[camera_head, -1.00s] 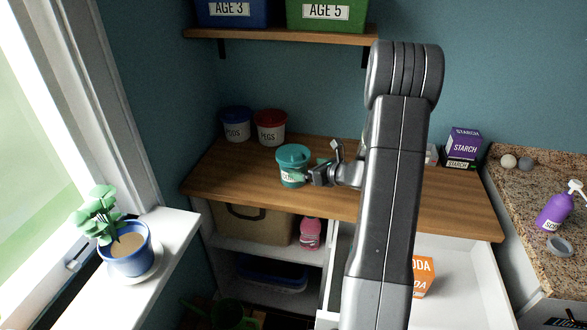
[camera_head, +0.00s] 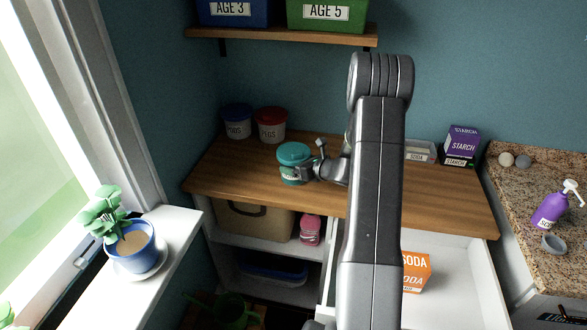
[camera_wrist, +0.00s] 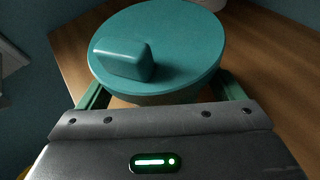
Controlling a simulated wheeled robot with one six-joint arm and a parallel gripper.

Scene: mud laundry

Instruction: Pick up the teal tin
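The teal tin (camera_head: 292,166) stands upright on the wooden counter, with a pale label partly hidden by my gripper. In the wrist view, its round teal lid (camera_wrist: 185,45) with a blocky raised knob fills the upper middle. My gripper (camera_head: 304,170) is at the tin's right side, low beside its body. In the wrist view, the two greenish fingers of my gripper (camera_wrist: 163,92) are spread wide, one on each side of the tin. The fingertips are hidden under the lid, and I cannot tell whether they touch the tin.
Blue-lidded (camera_head: 236,122) and red-lidded (camera_head: 271,125) tubs stand behind the tin on the wooden counter (camera_head: 225,177). A clear tray (camera_head: 420,152) and a purple starch box (camera_head: 462,146) stand at the right. An open drawer (camera_head: 455,275) holding an orange soda box (camera_head: 415,272) juts out below.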

